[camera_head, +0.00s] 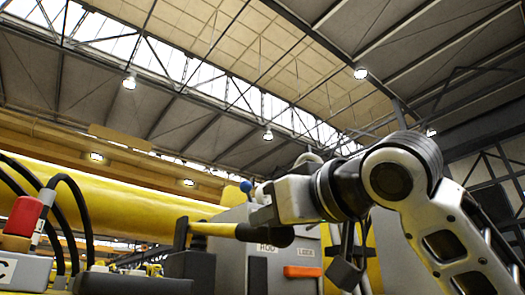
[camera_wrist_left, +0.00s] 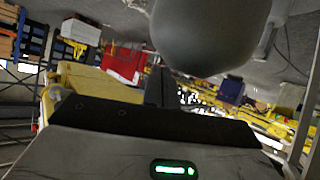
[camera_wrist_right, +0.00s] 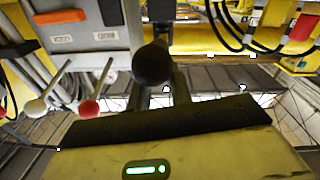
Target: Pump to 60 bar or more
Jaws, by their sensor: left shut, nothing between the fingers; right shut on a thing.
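The pump lever (camera_head: 215,230) is a yellow bar ending in a black grip (camera_head: 270,236), in front of a grey panel box. My right gripper (camera_head: 263,215) is shut on the black grip. In the right wrist view the grip's round dark end (camera_wrist_right: 152,64) sits between the fingers, which it partly hides. My left gripper (camera_wrist_left: 162,88) shows only in its own wrist view, shut and empty, below a large dark rounded body.
The grey panel (camera_wrist_right: 90,60) carries labels, an orange block (camera_head: 301,271) and levers with a red knob (camera_wrist_right: 89,107) and a white knob (camera_wrist_right: 36,108). A yellow boom (camera_head: 110,200) runs behind. Black hoses (camera_head: 72,210) and a red part (camera_head: 25,216) stand at left.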

